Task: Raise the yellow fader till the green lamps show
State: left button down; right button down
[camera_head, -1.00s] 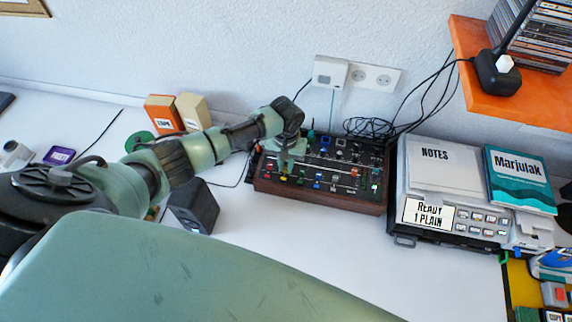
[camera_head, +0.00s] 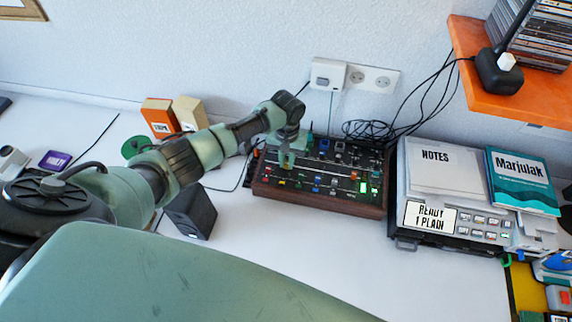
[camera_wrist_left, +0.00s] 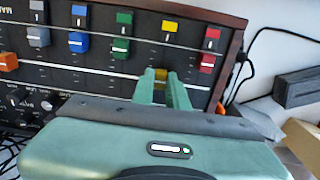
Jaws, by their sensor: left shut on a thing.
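The mixing desk (camera_head: 325,209), a black panel in a brown wooden case, stands against the wall end of the table. Green lamps (camera_head: 364,188) glow at its right side. My left gripper (camera_head: 286,166) reaches down onto the left part of the panel. In the left wrist view its two fingers (camera_wrist_left: 162,88) are shut on the yellow fader (camera_wrist_left: 161,74), whose cap shows partly between them. The fader stands well away from the yellow marker (camera_wrist_left: 169,26) at the end of its column. Green (camera_wrist_left: 121,45) and red (camera_wrist_left: 208,62) faders flank it. My right gripper is not in view.
A grey machine (camera_head: 430,215) with papers and a book (camera_head: 523,181) stands right of the desk. A dark box (camera_head: 190,212) stands left. An orange shelf (camera_head: 500,95) overhangs at the right. Cables (camera_head: 370,130) lie behind the desk. The front table is clear.

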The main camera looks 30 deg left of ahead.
aim_at(286, 164)
pick_arm(q)
jog(key=c, duration=1.4)
grip_release()
jog(key=shift+s, duration=0.1)
notch_tip(286, 164, up, 8)
jog(key=shift+f+b, duration=0.1)
jog(key=shift+b, duration=0.35)
